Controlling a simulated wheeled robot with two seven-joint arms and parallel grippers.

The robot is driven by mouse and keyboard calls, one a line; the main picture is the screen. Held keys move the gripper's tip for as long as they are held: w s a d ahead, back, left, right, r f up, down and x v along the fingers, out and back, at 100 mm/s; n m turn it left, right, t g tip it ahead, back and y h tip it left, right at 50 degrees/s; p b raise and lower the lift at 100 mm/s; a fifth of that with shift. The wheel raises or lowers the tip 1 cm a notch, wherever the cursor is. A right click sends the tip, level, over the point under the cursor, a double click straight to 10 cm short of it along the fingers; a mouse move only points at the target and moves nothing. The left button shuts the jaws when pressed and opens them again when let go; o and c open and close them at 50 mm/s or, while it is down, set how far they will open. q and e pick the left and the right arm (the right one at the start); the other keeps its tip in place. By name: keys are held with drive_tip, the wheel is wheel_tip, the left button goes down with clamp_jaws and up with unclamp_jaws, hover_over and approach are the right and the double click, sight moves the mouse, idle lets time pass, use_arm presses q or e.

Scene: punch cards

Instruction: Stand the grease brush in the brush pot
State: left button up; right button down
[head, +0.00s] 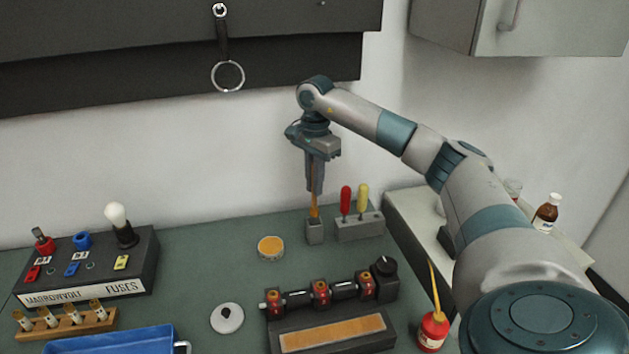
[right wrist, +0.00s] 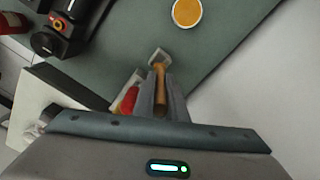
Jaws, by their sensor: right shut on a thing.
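My right gripper (head: 315,189) is shut on the grease brush (head: 315,211), whose orange-brown handle hangs upright below the fingers. The brush pot (head: 314,232) is a small grey square block at the back of the bench, directly under the gripper. The brush's lower end meets the pot's top and appears to be inside its mouth; the bristles are hidden. In the right wrist view the brush (right wrist: 160,85) lies between the fingers (right wrist: 161,98), in line with the pot (right wrist: 158,57). My left gripper is not in view.
A grey holder (head: 360,226) with red and yellow handled tools stands close right of the pot. An open tin of orange grease (head: 270,247) is to its front left. A black roller device (head: 325,293), a white lid (head: 227,318) and a fuse box (head: 85,268) stand on the green bench.

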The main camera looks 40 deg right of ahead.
sight(314, 207)
drive_tip(key=shift+f+b, duration=1.65)
drive_tip(key=shift+f, duration=1.35)
drive_tip(key=c, duration=1.7)
unclamp_jaws()
drive_tip(key=shift+r, duration=0.15)
